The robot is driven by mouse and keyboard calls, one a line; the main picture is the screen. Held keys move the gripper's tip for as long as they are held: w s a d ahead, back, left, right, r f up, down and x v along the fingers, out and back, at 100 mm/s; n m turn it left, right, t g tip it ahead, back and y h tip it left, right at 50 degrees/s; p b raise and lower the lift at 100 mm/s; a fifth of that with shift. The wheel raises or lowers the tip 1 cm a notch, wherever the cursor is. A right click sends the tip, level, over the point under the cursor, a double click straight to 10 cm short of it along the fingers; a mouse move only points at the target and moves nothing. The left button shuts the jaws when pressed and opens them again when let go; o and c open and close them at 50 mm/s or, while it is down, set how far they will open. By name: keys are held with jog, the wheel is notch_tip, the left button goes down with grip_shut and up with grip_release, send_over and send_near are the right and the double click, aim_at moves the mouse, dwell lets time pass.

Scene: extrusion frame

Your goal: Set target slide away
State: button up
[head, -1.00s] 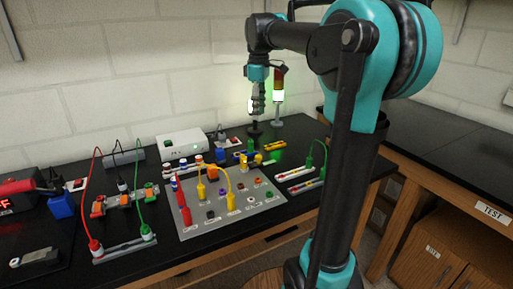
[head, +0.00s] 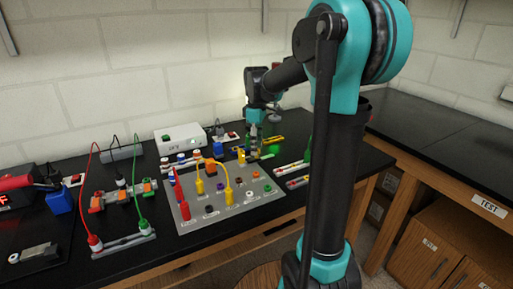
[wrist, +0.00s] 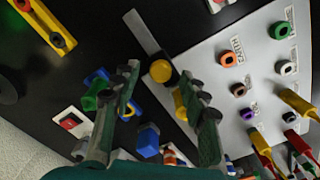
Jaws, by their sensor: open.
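I cannot tell for certain which part is the target slide. My gripper (head: 254,142) is open and points down over the back right of the bench. In the wrist view its green fingers (wrist: 160,82) stand apart with nothing held. Just beyond the fingertips are a yellow round knob (wrist: 160,70) and a narrow grey bar (wrist: 142,32). A blue block (wrist: 148,140) shows between the fingers, lower in the picture. A yellow block (wrist: 180,105) lies by the right finger, which partly hides it. A green and blue fitting (wrist: 95,92) is behind the left finger.
A grey panel (head: 205,222) with coloured sockets and raised red and yellow plugs lies in front. A yellow bar (head: 273,140) is right of my gripper. A white box (head: 178,138) stands behind, left. Black bench surface (head: 160,255) is clear at the front.

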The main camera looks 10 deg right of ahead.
jog(key=shift+f, duration=0.6)
grip_shut()
